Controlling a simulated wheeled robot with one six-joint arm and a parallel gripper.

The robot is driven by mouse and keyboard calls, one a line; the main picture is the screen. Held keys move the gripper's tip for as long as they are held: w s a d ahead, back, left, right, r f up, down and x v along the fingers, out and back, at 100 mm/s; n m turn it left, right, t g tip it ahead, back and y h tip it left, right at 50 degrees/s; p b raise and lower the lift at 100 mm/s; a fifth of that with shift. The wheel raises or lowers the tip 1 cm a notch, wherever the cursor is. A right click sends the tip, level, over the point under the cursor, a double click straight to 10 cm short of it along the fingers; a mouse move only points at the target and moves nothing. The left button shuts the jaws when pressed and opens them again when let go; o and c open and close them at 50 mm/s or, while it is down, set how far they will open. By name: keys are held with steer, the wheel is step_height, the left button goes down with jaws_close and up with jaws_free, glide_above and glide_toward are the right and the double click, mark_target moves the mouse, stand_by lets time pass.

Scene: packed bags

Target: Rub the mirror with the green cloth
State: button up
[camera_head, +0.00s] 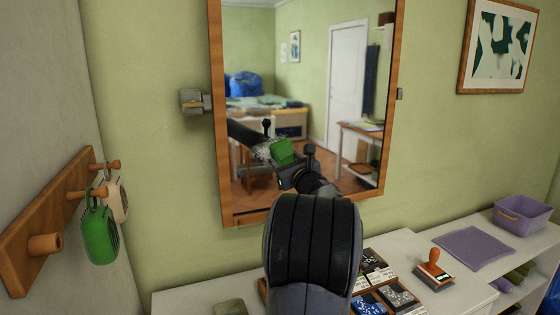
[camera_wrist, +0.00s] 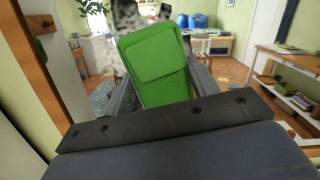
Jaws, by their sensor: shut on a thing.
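The mirror (camera_head: 350,90) hangs on the green wall in a wooden frame and reflects a room with a white door and blue bags. My gripper (camera_wrist: 155,90) is shut on the green cloth (camera_wrist: 155,68), a folded pad. In the head view my gripper (camera_head: 290,170) is in front of the lower middle of the mirror, with the green cloth (camera_head: 284,152) at its end. I cannot tell whether the cloth touches the glass. A pale mottled patch (camera_head: 264,148) shows beside the cloth, and mottled areas also show behind it in the wrist view.
A peg rack (camera_head: 45,215) at the left holds a green tag (camera_head: 99,235) and a beige one. Below the mirror, a white surface bears cards (camera_head: 400,296) and a stamp (camera_head: 434,266). A purple mat (camera_head: 473,247) and purple basket (camera_head: 521,215) are at the right.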

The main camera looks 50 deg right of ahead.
steer(key=d, duration=0.1)
steer(key=s+d, duration=0.1)
steer(key=d, duration=0.1)
steer(key=s+d, duration=0.1)
steer(key=shift+s+d+f+p, duration=0.1)
steer(key=shift+s+d+p, duration=0.1)
steer(key=shift+p, duration=0.1)
stand_by(0.3)
